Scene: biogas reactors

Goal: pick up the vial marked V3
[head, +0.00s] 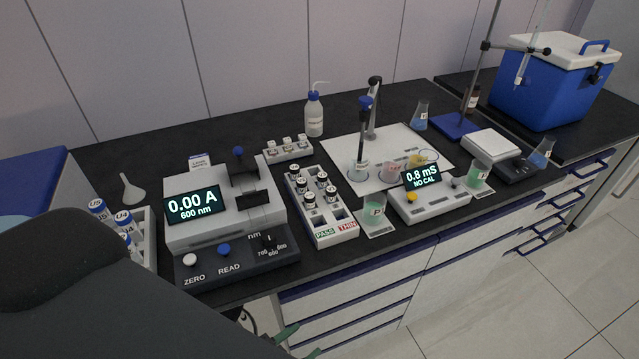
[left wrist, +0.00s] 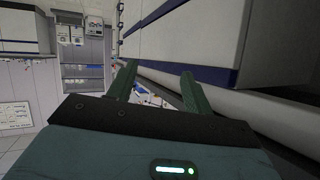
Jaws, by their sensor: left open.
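Several small dark vials with light-marked caps (head: 310,199) stand upright in a white rack (head: 336,238) in the middle of the bench in the head view. The rack's front edge bears the labels PASS and THIN. The marks on these vials are too small to read, so I cannot tell which is V3. My left gripper (head: 303,340) is at the bottom of the head view, below the bench's front edge and well apart from the rack. In the left wrist view its two green fingers (left wrist: 158,72) are spread with nothing between them. My right gripper is not visible.
A photometer (head: 222,240) reading 0.00 A stands left of the rack. Blue-capped tubes (head: 124,222) stand further left. A meter (head: 432,203) and a beaker (head: 375,212) are at the right. A small rack (head: 288,150) is behind. Drawer fronts (head: 370,293) are close to my left gripper.

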